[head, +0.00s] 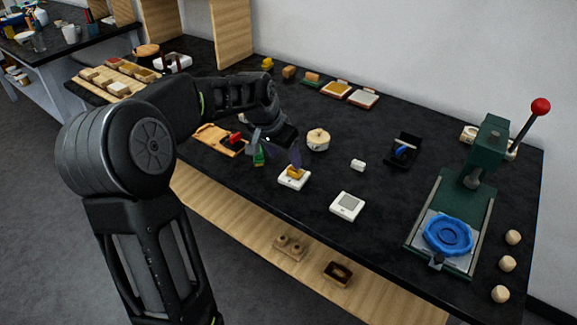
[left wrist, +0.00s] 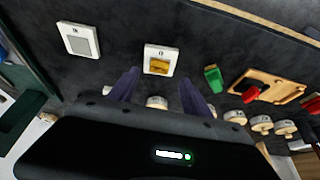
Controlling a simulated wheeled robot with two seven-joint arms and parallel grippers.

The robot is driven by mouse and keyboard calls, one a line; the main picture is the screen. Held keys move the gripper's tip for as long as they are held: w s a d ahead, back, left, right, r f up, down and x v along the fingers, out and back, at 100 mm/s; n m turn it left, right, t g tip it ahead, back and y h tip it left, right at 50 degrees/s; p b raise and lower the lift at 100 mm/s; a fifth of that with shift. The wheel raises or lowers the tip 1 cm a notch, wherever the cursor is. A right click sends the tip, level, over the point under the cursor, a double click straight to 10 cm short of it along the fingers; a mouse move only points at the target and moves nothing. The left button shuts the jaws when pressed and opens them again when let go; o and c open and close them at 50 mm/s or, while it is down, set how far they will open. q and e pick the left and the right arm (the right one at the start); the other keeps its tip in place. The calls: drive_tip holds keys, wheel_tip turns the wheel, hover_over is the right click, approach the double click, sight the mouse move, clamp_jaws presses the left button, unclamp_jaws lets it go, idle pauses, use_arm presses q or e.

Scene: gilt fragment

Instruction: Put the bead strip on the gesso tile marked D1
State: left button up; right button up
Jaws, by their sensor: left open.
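A small gold piece (head: 296,171), which looks like the bead strip, lies on a white tile (head: 286,183). In the left wrist view the gold piece (left wrist: 159,66) rests within the frame of that tile (left wrist: 149,51), apart from my fingers. A second white tile (head: 347,206) with a bare grey square lies to its right; it also shows in the left wrist view (left wrist: 79,40). The marks on both tiles are too small to read. My left gripper (head: 277,152) is open and empty, just above and behind the gold piece. My right gripper is out of view.
A green block (head: 259,157) and an orange board with a red-handled tool (head: 222,140) are left of the tile. A round lidded pot (head: 318,140) and a small white block (head: 358,165) stand behind. A green press (head: 480,190) stands at right.

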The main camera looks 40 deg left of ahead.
use_arm(q)
drive_tip(key=v, duration=0.4)
drive_tip(key=shift+r, duration=0.2)
drive_tip(key=shift+s, duration=0.15)
idle(0.6)
